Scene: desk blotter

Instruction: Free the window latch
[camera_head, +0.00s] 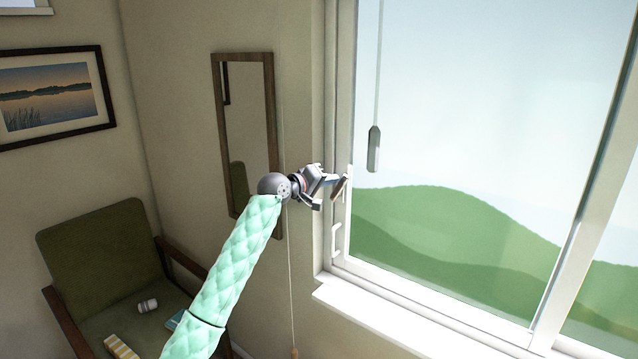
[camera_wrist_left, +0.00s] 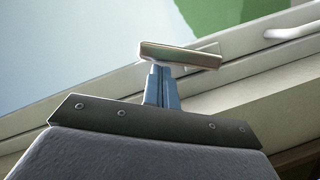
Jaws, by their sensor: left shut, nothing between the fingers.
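The window latch (camera_head: 340,188) is a small bar-shaped lever on the left side of the white window frame. In the left wrist view the latch (camera_wrist_left: 180,55) shows as a metallic bar just beyond the fingertips. My left gripper (camera_head: 328,182) is at the latch, with its fingers shut together and empty. In the left wrist view its blue fingers (camera_wrist_left: 160,78) end at the bar's lower edge; whether they touch it I cannot tell. The latch's mount is partly hidden. My right gripper is not in view.
A white handle (camera_head: 335,240) sits lower on the frame. A grey pull (camera_head: 374,150) hangs before the glass. A mirror (camera_head: 246,120) and a cord (camera_head: 291,275) are on the wall behind my arm. A green chair (camera_head: 95,255) holds small items. The sill (camera_head: 385,325) is clear.

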